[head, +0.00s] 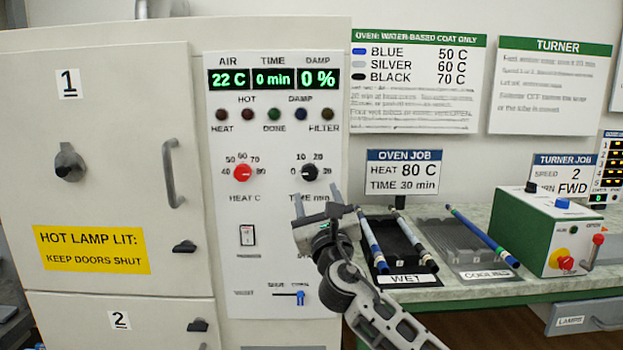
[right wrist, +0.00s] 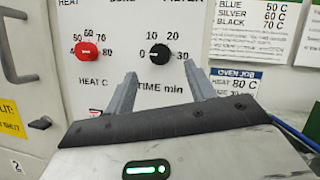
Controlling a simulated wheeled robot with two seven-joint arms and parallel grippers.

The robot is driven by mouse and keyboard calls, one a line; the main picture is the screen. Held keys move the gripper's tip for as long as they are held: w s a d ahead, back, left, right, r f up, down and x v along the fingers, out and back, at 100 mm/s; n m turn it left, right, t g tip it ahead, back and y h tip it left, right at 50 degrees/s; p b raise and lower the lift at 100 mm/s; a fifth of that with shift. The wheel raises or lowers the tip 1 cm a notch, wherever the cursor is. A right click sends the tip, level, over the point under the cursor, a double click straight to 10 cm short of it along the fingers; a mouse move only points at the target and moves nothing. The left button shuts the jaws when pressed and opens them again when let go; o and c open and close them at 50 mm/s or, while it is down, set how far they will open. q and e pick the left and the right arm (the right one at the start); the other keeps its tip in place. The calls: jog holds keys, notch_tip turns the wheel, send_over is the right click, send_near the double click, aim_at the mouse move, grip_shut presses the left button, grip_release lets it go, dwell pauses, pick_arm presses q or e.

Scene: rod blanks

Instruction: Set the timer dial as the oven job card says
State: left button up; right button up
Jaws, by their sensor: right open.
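The black timer dial (head: 309,173) is on the oven panel above the label TIME min, with marks from 0 to 30. It also shows in the right wrist view (right wrist: 159,53); I cannot tell exactly where its pointer stands. The oven job card (head: 403,174) reads HEAT 80 C, TIME 30 min. The oven display (head: 273,79) reads 22 C, 0 min and 0 %. My right gripper (head: 317,195) is open and empty just below the timer dial. In the right wrist view its fingers (right wrist: 159,70) flank the space below the dial, apart from it. My left gripper is out of view.
The red heat dial (head: 242,173) is left of the timer dial. A rocker switch (head: 247,235) and a blue slider (head: 300,297) are lower on the panel. Right of the oven, rods lie on the WET rack (head: 408,281) and COOLING rack (head: 487,274), beside a green turner box (head: 545,232).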

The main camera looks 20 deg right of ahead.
aim_at(310, 174)
jog(key=x, duration=0.7)
jog(key=shift+f+b, duration=0.1)
jog(key=shift+b, duration=0.2)
jog(key=c, duration=1)
